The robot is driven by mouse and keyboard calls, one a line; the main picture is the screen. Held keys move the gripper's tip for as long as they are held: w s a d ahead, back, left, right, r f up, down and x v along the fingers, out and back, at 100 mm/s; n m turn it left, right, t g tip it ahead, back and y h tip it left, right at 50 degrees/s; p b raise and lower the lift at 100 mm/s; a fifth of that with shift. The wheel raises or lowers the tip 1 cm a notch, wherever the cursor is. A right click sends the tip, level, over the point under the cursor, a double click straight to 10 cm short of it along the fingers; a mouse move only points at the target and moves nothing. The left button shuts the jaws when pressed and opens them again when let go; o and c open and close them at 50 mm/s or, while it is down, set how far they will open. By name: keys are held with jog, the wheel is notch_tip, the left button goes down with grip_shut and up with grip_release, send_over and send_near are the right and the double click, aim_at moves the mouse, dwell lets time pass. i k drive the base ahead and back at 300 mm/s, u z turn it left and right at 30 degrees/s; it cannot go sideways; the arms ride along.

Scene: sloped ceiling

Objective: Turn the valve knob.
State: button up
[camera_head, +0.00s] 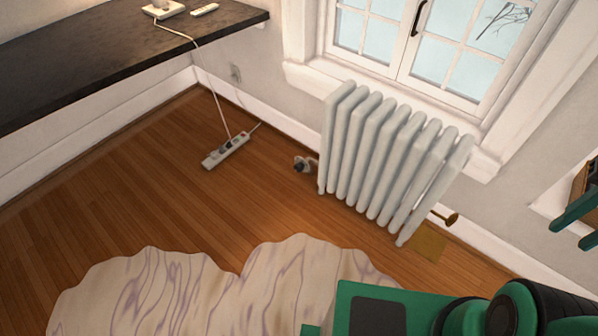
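A white ribbed radiator (385,160) stands under the window. A small dark round knob (302,164) with a grey fitting sits low at its left end, near the floor. A brass round-ended fitting (448,218) sticks out low at its right end. I cannot tell which of the two is the valve knob. My gripper (568,237) is at the right edge, partly cut off. Its two green fingers are apart with nothing seen between them. It is away from both fittings, closer to the brass one.
A white power strip (226,151) with a cable lies on the wooden floor left of the radiator. A dark countertop (110,60) spans the upper left. A pale wavy-edged rug (190,295) lies in front. Bare floor (235,205) is clear between them.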

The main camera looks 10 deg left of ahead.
aim_at(298, 167)
jog(key=k, duration=1.1)
jog(key=u, duration=1)
jog(key=i, duration=2.3)
jog(key=z, duration=0.75)
